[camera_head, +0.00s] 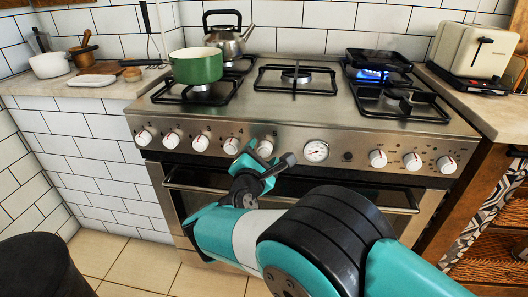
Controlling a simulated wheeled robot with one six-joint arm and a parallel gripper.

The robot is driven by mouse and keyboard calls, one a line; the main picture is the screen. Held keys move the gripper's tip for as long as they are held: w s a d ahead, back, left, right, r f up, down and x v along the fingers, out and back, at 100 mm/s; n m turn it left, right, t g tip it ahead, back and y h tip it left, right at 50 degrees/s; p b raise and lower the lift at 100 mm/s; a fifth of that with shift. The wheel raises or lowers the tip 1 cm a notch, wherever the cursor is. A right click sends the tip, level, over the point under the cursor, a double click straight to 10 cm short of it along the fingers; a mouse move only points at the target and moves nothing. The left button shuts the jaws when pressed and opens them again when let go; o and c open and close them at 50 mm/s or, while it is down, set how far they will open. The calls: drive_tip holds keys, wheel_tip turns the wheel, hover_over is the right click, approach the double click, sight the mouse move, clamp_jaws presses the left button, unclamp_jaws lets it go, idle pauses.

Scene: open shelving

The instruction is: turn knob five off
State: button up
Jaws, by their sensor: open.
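The stove's front panel (345,142) carries a row of white knobs. Counted from the left, the fifth knob (265,148) is just left of the round dial (316,151). My gripper (269,157) is open in front of this knob, with one finger to its left and the other to its lower right. The knob's lower edge is partly hidden by the gripper. I cannot tell whether the fingers touch it. A blue flame (370,74) burns at the back right burner, under a dark pan (378,59).
A green pot (196,67) stands on the left burners with a metal kettle (229,41) behind it. The oven handle (390,207) runs below the knobs, behind my arm. More knobs (412,161) sit right of the dial. A toaster (477,50) stands on the right counter.

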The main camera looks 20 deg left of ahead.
drive_tip(key=shift+w, duration=0.3)
